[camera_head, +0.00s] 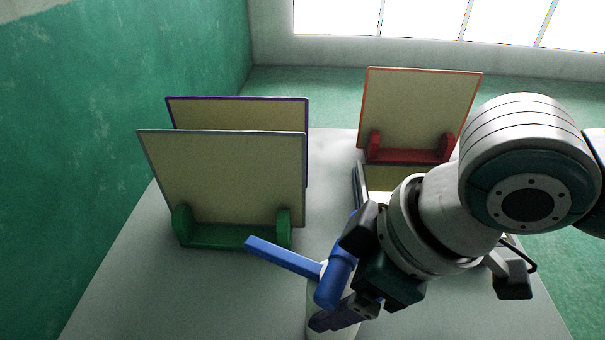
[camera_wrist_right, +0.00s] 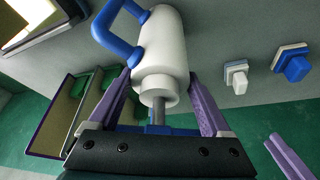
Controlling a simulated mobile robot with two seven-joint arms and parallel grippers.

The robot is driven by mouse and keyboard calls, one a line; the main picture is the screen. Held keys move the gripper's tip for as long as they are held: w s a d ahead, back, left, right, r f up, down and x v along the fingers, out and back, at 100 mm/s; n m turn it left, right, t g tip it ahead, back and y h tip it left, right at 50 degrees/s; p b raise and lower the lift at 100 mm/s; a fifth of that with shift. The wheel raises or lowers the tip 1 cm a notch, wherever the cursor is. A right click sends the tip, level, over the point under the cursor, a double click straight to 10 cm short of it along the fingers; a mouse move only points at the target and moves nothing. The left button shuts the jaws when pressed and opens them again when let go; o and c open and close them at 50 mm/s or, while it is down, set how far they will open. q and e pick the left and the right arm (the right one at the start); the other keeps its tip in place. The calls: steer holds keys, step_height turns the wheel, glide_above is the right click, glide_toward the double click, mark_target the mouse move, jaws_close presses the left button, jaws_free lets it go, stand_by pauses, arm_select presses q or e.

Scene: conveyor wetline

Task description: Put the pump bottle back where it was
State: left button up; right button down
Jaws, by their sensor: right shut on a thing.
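The pump bottle shows at the bottom of the head view as a blue pump head with a long spout (camera_head: 282,257); most of its white body is cut off or hidden. The wrist view shows its white body (camera_wrist_right: 162,42), narrower neck and blue loop-like parts. My right gripper (camera_head: 338,300) is shut on the pump bottle. In the wrist view its purple fingers (camera_wrist_right: 160,78) lie on either side of the neck. I cannot tell whether the bottle touches the table. My left gripper is not in the head view.
Boards stand in a green holder (camera_head: 235,238) at left and a red holder (camera_head: 410,156) at back right on the grey table (camera_head: 125,270). The wrist view shows two small blocks, one blue and white (camera_wrist_right: 292,64), one white (camera_wrist_right: 236,76), and an unclear purple ribbed piece (camera_wrist_right: 290,156).

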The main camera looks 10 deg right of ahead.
jaws_free()
steer(key=shift+r, duration=0.25)
steer(key=shift+m+t+y, duration=0.4)
steer(key=shift+m+t, duration=0.1)
steer(key=s+r, duration=0.1)
steer(key=r, duration=0.2)
steer(key=s+r+p, duration=0.1)
steer(key=r, duration=0.3)
steer(key=s+r+p, duration=0.1)
steer(key=s+r, duration=0.1)
steer(key=r, duration=0.1)
steer(key=shift+s+r, duration=0.1)
steer(key=shift+r, duration=0.1)
steer(key=shift+s+f+m+t, duration=0.25)
steer(key=shift+s+m+t, duration=0.05)
steer(key=shift+m, duration=0.4)
steer(key=s+d+f+m+h, duration=0.4)
steer(key=s+d+m, duration=0.2)
steer(key=d, duration=0.3)
steer(key=shift+s+d+g, duration=0.15)
steer(key=shift+s+g, duration=0.25)
steer(key=shift+s, duration=0.3)
